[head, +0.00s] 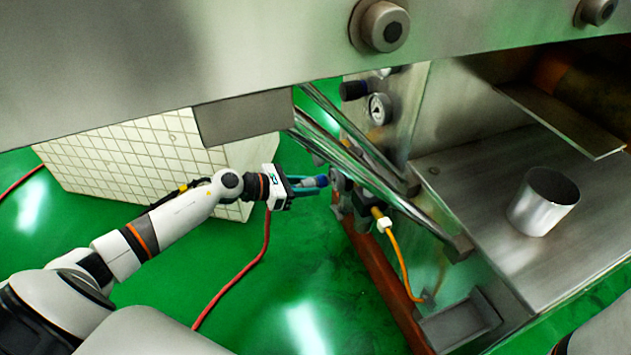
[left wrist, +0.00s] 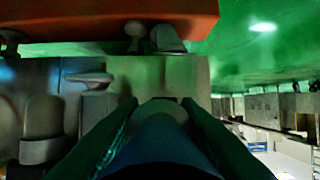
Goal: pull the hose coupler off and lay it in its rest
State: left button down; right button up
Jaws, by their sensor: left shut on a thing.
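My left gripper (head: 308,186) is shut on the blue hose coupler (head: 321,181) at the side of the machine. A red hose (head: 265,245) hangs below the gripper to the green floor. The coupler's tip is close to a round grey fitting (head: 337,179) on the machine; I cannot tell whether they touch. In the left wrist view the coupler (left wrist: 160,145) lies between the two fingers (left wrist: 160,106), pointing at the machine's side. A shallow grey tray (head: 459,322) sits low on the machine; I cannot tell whether it is the rest. My right gripper is out of view.
A pressure gauge (head: 379,108) and a dark knob (head: 353,90) are above the fitting. Slanted metal bars (head: 350,160) pass close to the gripper's right. An orange hose (head: 399,262) hangs below. A metal cup (head: 543,201) stands on the steel deck. A white tiled block (head: 130,160) stands behind my arm.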

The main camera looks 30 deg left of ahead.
pick_arm(q)
jog(key=shift+a, duration=0.1)
jog(key=s+a+b, duration=0.1)
jog(key=s+a, duration=0.2)
jog(key=shift+s, duration=0.3)
dwell(0.6)
